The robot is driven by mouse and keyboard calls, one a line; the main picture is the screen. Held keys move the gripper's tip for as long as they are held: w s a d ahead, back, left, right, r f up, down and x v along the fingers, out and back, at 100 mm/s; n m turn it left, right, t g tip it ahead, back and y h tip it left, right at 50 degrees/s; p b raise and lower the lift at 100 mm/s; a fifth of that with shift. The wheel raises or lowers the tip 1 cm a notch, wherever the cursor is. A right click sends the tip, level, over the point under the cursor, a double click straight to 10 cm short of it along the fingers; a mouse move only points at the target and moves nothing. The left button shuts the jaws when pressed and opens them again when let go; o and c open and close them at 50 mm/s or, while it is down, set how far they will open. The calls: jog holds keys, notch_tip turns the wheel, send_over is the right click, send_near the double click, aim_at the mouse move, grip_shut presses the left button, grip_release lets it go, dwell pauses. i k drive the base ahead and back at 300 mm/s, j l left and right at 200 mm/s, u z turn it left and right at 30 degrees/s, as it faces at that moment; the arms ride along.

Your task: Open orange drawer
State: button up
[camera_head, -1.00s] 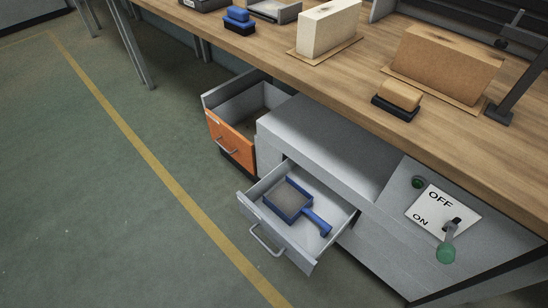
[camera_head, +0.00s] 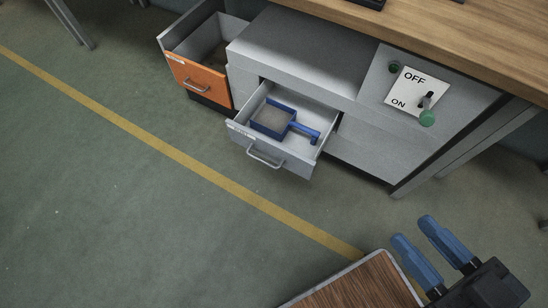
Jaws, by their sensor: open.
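The orange drawer (camera_head: 199,83) is at the upper left under the workbench. It stands pulled out, with its grey inside showing and a metal handle (camera_head: 197,86) on its orange front. My gripper (camera_head: 422,240) is at the lower right with two blue fingers spread apart and nothing between them. It is far from the orange drawer, to its right and nearer to the camera.
A grey drawer (camera_head: 270,153) is also pulled out, right of the orange one, holding a blue scoop-like tool (camera_head: 273,121). A switch panel (camera_head: 417,92) marked OFF and ON is on the grey cabinet. The wooden workbench (camera_head: 480,45) overhangs.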

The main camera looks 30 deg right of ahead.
aim_at(220, 59)
jog(key=i+j, duration=0.7)
jog(key=i+j+z, duration=0.1)
jog(key=i+j, duration=0.6)
jog(key=j, duration=0.15)
jog(key=i+j, duration=0.65)
jog(key=j, duration=0.2)
